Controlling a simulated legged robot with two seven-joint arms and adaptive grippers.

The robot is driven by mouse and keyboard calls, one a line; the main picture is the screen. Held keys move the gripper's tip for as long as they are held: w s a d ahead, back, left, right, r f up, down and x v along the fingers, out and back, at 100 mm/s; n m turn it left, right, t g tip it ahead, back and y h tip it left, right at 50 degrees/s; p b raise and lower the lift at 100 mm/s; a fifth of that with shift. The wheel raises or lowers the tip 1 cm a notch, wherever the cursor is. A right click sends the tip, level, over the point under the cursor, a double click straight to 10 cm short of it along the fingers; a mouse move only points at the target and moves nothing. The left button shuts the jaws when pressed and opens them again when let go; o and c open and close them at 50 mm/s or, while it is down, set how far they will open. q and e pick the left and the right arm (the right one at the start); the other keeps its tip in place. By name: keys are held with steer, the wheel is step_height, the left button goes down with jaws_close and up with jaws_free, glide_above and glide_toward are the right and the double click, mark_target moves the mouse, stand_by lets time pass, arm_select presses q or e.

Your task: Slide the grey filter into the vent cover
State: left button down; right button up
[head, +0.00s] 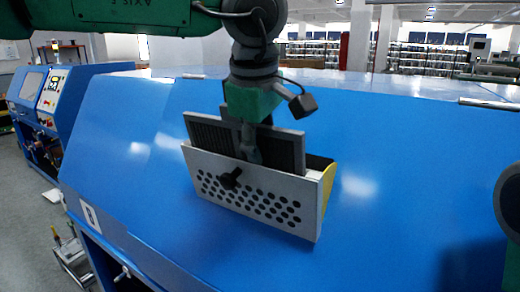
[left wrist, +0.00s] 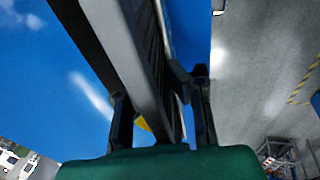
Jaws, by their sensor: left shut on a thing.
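The grey filter (head: 288,150) is a framed panel with dark slats. It stands upright at the open top of the vent cover (head: 270,207), its lower part hidden behind the cover's front wall. The cover is a light grey box with round holes, a black knob and a yellow side, on the sloped blue machine. My left gripper (head: 250,155) is above the cover, its fingers on the filter. In the left wrist view the fingers (left wrist: 160,115) close around the filter's frame (left wrist: 150,60). How deep the filter sits is hidden. My right gripper is not clearly seen.
The blue machine cover (head: 400,170) fills most of the view, with free surface around the vent cover. A dark rounded part shows at the right edge. Another blue machine (head: 50,95) stands at the left. Shelves (head: 420,60) are far back.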

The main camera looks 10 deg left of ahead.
arm_select(q)
steer(key=shift+f, duration=0.15)
stand_by(0.3)
steer(key=shift+w+f, duration=0.1)
steer(key=shift+f, duration=0.05)
steer(key=shift+w+r, duration=0.15)
steer(key=shift+r, duration=0.3)
stand_by(0.6)
steer(key=c, duration=1.5)
jaws_free()
